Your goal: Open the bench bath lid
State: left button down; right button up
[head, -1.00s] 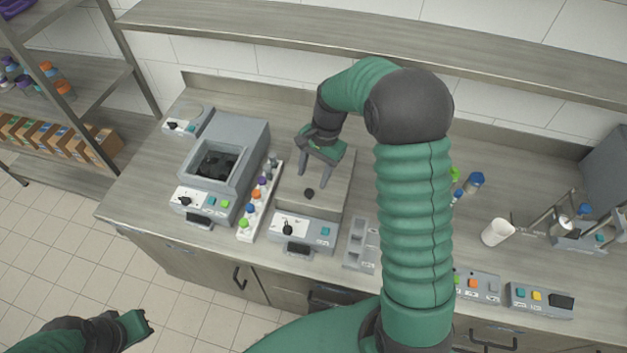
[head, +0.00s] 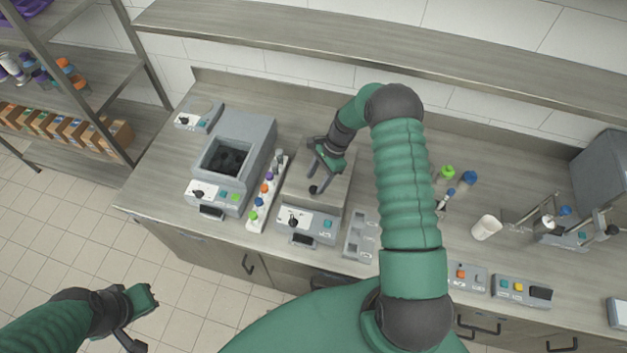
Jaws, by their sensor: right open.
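The bench bath (head: 308,226) is a low grey box on the counter with a control panel on its front. Its flat metal lid (head: 337,188) lies closed on top, with a small black knob (head: 314,190) near the front. My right gripper (head: 318,181) is open above the lid, its fingers pointing down and close to the knob. I cannot tell whether a finger touches the knob. My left gripper (head: 140,315) is low at the bottom left, away from the counter, and its jaw opening is unclear.
An open grey bath (head: 255,140) stands to the left. A white rack (head: 268,190) of coloured-cap bottles sits between the two. A grey compartment tray (head: 361,235) is close on the right. A white cup (head: 487,227) stands further right. A shelf (head: 400,47) runs along the back wall.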

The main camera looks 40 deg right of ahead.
aim_at(314, 187)
jog(key=shift+p+x, duration=0.35)
jog(key=shift+x, duration=0.85)
jog(key=shift+d+f, duration=0.25)
jog(key=shift+f, duration=0.2)
jog(key=shift+d+f, duration=0.15)
jog(key=shift+d, duration=0.1)
jog(key=shift+a, duration=0.45)
jog(key=c, duration=1)
grip_shut()
pick_arm(q)
jog(key=shift+d+r, duration=0.45)
jog(key=shift+r, duration=0.25)
pick_arm(e)
jog(key=shift+d, duration=0.15)
jog(key=shift+d, duration=0.1)
